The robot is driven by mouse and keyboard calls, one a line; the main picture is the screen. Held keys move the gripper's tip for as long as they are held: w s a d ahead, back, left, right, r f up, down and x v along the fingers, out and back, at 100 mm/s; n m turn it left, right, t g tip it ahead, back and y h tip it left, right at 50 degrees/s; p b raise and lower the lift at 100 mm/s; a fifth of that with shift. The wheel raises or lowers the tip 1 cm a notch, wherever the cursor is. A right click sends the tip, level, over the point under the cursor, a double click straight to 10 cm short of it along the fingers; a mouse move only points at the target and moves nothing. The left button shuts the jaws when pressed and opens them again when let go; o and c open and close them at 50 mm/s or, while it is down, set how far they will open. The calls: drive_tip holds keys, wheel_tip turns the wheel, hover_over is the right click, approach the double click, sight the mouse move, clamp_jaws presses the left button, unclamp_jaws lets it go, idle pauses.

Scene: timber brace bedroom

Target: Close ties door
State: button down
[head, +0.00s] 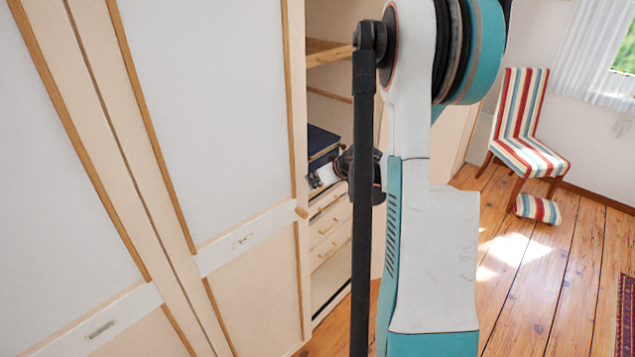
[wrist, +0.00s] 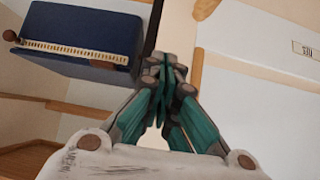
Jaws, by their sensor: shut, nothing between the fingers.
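A cream wardrobe door (head: 235,255) with wooden strips, a small label plate (head: 243,240) and a wooden knob (head: 301,212) stands left of an open wardrobe section. The plate's text is too small to read in the head view, so I cannot tell if this is the ties door. My gripper (wrist: 165,75) is shut and empty in the wrist view, between a blue box on the left and a pale panel (wrist: 250,90) with a label plate (wrist: 303,50) on the right.
The open section holds a wooden shelf (head: 328,52), the blue box (head: 322,140), which also shows in the wrist view (wrist: 80,38), and drawers (head: 330,222). A cream panel (head: 455,135) shows behind my arm.

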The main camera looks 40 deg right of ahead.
sight(304, 172)
drive_tip(key=shift+n+y, duration=0.5)
drive_tip(key=shift+n, duration=0.1)
drive_tip(key=w+b, duration=0.1)
drive_tip(key=w, duration=0.3)
drive_tip(key=shift+w+d+f, duration=0.1)
drive_tip(key=shift+w+f, duration=0.05)
drive_tip(key=shift+w, duration=0.2)
drive_tip(key=shift+r, duration=0.3)
drive_tip(key=shift+w, duration=0.1)
